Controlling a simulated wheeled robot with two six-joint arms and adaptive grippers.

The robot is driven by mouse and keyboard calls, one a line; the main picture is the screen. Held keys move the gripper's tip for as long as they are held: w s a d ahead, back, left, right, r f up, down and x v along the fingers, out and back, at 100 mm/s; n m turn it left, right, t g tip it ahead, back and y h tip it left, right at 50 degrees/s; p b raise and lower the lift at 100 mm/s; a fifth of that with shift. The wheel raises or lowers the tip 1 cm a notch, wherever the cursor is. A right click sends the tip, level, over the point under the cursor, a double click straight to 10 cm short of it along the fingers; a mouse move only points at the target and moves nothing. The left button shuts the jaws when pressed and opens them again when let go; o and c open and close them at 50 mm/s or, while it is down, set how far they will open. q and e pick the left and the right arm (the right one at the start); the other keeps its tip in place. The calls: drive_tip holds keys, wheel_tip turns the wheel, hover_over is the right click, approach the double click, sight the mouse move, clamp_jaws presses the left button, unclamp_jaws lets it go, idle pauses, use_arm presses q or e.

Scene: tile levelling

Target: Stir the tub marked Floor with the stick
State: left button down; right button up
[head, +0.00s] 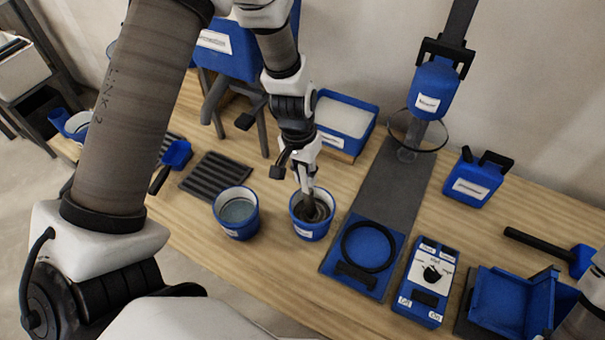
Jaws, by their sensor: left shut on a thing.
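Two blue tubs with white labels stand side by side on the wooden table in the head view. The right tub (311,229) holds a dark grey mix; the left tub (236,224) holds a lighter grey-blue content. The label words are too small to read, so I cannot tell which is marked Floor. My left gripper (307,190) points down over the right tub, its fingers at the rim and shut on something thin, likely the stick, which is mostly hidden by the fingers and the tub. My right gripper does not show.
A black ribbed mat (215,178) lies behind the left tub. A blue box with white content (345,117) stands behind. Right of the tubs are a blue plate with a black ring (368,247), a control box (427,283), a blue canister (474,185) and a blue tray (512,300).

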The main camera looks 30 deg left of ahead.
use_arm(q)
drive_tip(key=shift+s+r, duration=0.1)
drive_tip(key=shift+r, duration=0.05)
wheel_tip(320, 180, up, 11)
drive_tip(key=p, duration=1)
drive_tip(key=shift+r+p, duration=0.2)
drive_tip(key=shift+p, duration=0.15)
wheel_tip(320, 180, up, 4)
drive_tip(key=p, duration=0.3)
drive_tip(key=shift+p, duration=0.4)
drive_tip(key=shift+f, duration=0.1)
